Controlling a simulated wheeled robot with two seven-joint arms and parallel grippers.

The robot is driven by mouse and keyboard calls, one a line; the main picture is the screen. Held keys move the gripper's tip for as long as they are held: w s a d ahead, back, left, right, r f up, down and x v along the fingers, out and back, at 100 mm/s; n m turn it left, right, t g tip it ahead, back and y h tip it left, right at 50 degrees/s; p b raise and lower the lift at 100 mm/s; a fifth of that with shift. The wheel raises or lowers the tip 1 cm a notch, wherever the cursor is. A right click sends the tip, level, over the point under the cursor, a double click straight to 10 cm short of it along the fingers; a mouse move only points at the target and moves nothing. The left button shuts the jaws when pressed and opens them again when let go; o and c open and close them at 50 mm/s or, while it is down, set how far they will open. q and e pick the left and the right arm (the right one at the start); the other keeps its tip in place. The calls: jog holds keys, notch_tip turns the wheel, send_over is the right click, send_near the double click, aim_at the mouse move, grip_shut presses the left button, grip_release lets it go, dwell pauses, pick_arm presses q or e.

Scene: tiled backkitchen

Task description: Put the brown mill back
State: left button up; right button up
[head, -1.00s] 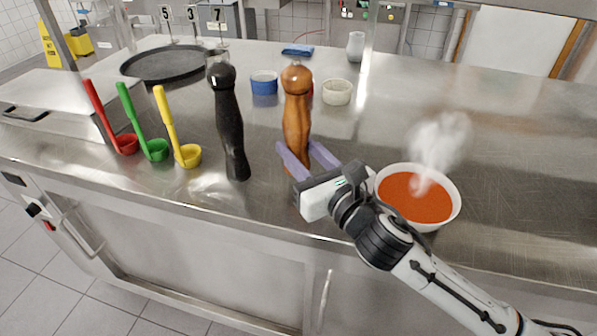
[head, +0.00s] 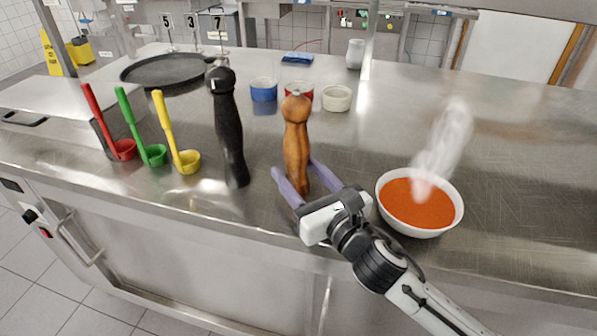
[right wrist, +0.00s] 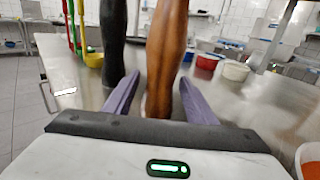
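The brown mill (head: 296,145) is a tall wooden mill. It stands upright on the steel counter, left of the soup bowl (head: 382,208). My right gripper (head: 294,166) is low at the mill, with one purple finger on each side. In the right wrist view, the brown mill (right wrist: 165,50) shows between the fingers (right wrist: 158,82), with a gap on both sides, so the gripper is open. The mill's foot is partly hidden by the gripper. A black mill (head: 229,130) stands upright to the left. My left gripper is not in view.
Red, green and yellow ladles (head: 188,162) stand at the left. Blue (head: 263,91), red (head: 300,88) and cream (head: 337,99) ramekins are behind the mill. A dark round pan (head: 165,69) lies farther back. The steaming soup is close to my right arm. Counter right of the bowl is clear.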

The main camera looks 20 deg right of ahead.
jog(key=shift+r, duration=0.3)
jog(key=s, duration=0.3)
jog(key=s+d, duration=0.1)
jog(key=s, duration=0.3)
jog(key=s+d+b, duration=0.1)
jog(key=s, duration=0.2)
jog(key=shift+s+f, duration=0.15)
jog(key=shift+f, duration=0.05)
jog(key=shift+s+d+r, duration=0.15)
jog(key=shift+s, duration=0.65)
